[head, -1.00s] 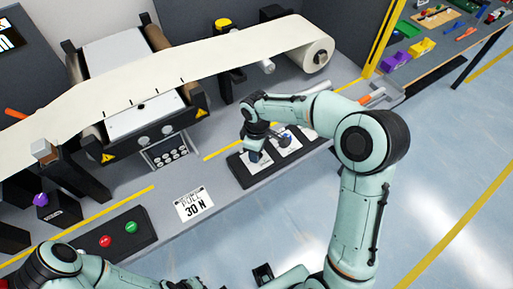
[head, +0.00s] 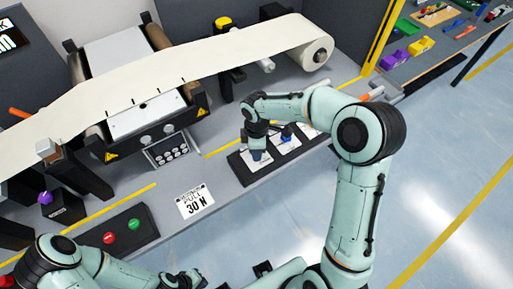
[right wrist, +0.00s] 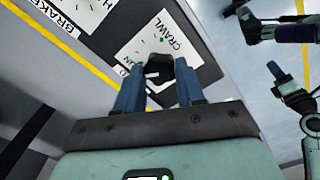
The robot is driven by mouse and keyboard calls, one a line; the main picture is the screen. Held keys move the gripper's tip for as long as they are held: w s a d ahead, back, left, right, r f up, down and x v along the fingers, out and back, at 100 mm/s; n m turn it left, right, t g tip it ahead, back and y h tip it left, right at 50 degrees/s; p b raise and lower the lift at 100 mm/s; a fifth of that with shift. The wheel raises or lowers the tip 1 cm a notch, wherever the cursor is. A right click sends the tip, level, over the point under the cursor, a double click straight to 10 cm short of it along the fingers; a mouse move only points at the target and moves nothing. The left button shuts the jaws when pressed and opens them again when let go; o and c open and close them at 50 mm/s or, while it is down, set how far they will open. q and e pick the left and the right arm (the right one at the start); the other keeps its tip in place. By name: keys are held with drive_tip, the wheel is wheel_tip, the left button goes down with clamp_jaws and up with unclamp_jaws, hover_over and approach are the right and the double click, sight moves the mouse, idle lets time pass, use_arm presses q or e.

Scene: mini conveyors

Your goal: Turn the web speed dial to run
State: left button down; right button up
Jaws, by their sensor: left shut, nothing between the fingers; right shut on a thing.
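The black dial knob (right wrist: 160,68) stands on a white card (right wrist: 140,42) marked CRAWL in the right wrist view. A small white mark shows at the knob's lower left; the other card lettering is partly hidden. My right gripper (right wrist: 158,86) has its blue fingers on either side of the knob and is shut on it. In the head view my right gripper (head: 257,157) points down over the leftmost card of the black panel (head: 240,176), hiding the knob. My left gripper (head: 196,280) is shut and empty at the bottom edge.
A black box with a red button (head: 109,238) and a green one, and a 30 N card (head: 194,202), lie to the left. The web (head: 200,60) runs to a roll (head: 317,48) behind.

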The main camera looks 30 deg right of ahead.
drive_tip(key=o, duration=1)
drive_tip(key=shift+o, duration=0.2)
use_arm(q)
drive_tip(key=shift+w+r+p, duration=0.7)
drive_tip(key=shift+r, duration=0.2)
use_arm(e)
wheel_tip(320, 180, up, 13)
drive_tip(key=shift+r, duration=0.2)
use_arm(q)
drive_tip(key=shift+s, duration=0.15)
use_arm(e)
drive_tip(key=shift+s+f, duration=0.1)
